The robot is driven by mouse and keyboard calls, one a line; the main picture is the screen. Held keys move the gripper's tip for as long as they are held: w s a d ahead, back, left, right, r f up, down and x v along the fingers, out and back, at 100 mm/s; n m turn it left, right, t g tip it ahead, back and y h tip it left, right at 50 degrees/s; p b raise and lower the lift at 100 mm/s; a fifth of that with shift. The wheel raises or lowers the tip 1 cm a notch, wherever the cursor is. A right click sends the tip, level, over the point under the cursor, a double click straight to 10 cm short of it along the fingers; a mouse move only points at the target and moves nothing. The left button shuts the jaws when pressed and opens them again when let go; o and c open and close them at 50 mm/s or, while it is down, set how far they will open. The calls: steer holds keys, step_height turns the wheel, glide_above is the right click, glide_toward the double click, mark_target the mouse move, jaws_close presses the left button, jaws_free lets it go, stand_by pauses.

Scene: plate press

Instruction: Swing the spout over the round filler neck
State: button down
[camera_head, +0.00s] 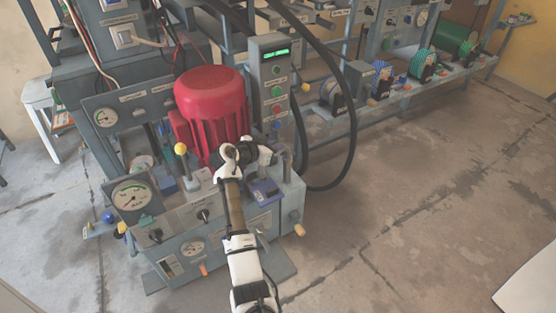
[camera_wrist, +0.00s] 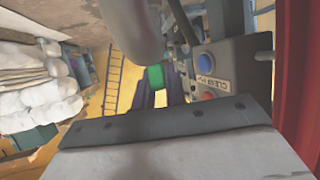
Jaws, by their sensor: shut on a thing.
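My gripper (camera_head: 271,152) is at the top of the grey machine, in front of the red motor. It is shut on what looks like the spout (camera_head: 288,166), a short grey upright pipe at its right side. A rounded grey pipe, likely the same spout, shows close up in the wrist view (camera_wrist: 135,32). The fingertips are mostly hidden by my wrist in the head view. I cannot make out the round filler neck for certain, as my arm covers part of the machine top.
The red motor (camera_head: 210,105) stands close behind my wrist. A grey control post (camera_head: 271,90) with a green display rises behind my gripper. A blue box (camera_head: 265,191) sits on the machine top below it. A black hose (camera_head: 350,120) loops down to the right. The floor at right is clear.

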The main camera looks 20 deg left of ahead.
steer(key=m+h+b, duration=0.1)
steer(key=a+m+g+h+b, duration=0.1)
steer(key=b, duration=0.1)
steer(key=w+m+g+h+b, duration=0.1)
steer(key=shift+a+f, duration=0.1)
steer(key=shift+a, duration=0.15)
steer(key=shift+b, duration=0.3)
steer(key=c, duration=1.4)
jaws_free()
steer(key=shift+c, duration=0.2)
step_height(320, 180, up, 20)
steer(key=p, duration=0.3)
